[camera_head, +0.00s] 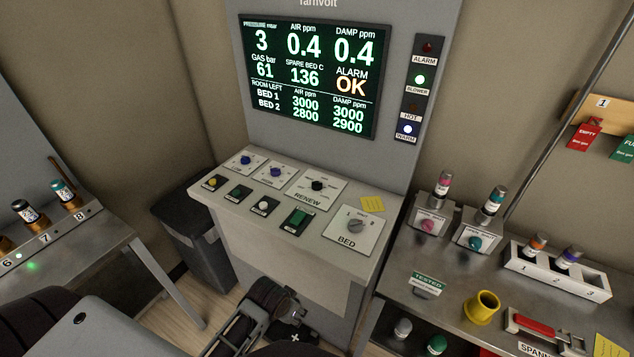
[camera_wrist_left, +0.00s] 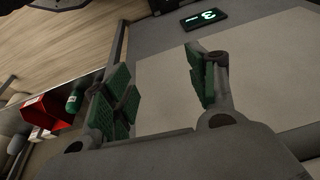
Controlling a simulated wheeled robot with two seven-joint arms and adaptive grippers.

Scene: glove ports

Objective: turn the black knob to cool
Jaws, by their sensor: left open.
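The black knob (camera_head: 317,185) stands on a white plate marked RENEW, in the back right part of the sloped console top (camera_head: 335,250). The lettering around the knob is too small to read. My left gripper (camera_head: 282,312) is low in front of the console, below its top and well short of the knob. In the left wrist view the two green-padded fingers (camera_wrist_left: 160,90) are apart with nothing between them, facing a pale panel (camera_wrist_left: 180,82). The knob does not show in that view. My right gripper is not in view.
Other controls sit near the knob: blue knobs (camera_head: 275,172), a green switch (camera_head: 297,217) and the grey BED knob (camera_head: 357,226). A screen (camera_head: 312,75) rises behind. A metal bench (camera_head: 480,270) with bottles and a yellow cup (camera_head: 482,306) stands right; a dark bin (camera_head: 190,235) stands left.

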